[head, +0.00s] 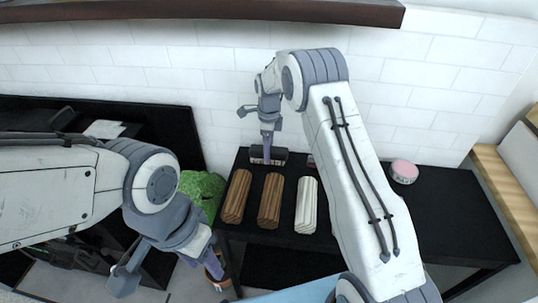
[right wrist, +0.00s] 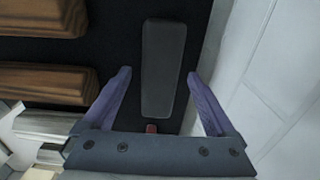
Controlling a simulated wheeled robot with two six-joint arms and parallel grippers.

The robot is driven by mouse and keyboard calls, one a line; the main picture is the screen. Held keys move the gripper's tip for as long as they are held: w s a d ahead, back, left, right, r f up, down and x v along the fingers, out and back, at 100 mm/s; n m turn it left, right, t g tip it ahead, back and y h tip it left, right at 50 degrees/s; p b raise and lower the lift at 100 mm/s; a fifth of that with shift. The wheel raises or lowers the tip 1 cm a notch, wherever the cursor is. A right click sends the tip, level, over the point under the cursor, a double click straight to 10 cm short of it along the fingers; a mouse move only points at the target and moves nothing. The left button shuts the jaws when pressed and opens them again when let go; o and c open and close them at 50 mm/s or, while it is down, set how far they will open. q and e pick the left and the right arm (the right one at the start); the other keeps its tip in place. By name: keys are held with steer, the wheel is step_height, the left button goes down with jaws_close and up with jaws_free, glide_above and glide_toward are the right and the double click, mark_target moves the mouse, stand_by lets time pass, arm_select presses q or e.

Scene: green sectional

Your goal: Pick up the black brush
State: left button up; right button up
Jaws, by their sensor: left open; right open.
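The black brush (head: 279,154) lies on the black table near the white tiled wall, partly hidden behind my right gripper (head: 257,132) in the head view. In the right wrist view the brush (right wrist: 163,65) is a long dark grey block lying between the two spread purple fingers of my right gripper (right wrist: 158,78). Gaps show on both sides of it, so the fingers do not grip it. My left gripper (head: 168,270) is open and empty at the lower left, away from the brush.
Two brown wooden logs (head: 237,196) and a pale log (head: 306,205) lie in front of the brush. A pink round tin (head: 404,171) stands on the black table (head: 445,215) at right. A green plant (head: 202,190) is left of the table. A dark shelf (head: 200,10) hangs above.

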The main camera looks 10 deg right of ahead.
steer(key=shift+f, duration=0.8)
jaws_close()
steer(key=shift+r, duration=0.1)
steer(key=shift+r, duration=0.6)
steer(key=r, duration=0.3)
steer(key=shift+s+r, duration=0.2)
steer(key=shift+s, duration=0.2)
steer(key=s+r, duration=0.6)
steer(key=s, duration=0.5)
steer(key=shift+d+r, duration=0.15)
steer(key=shift+r, duration=0.05)
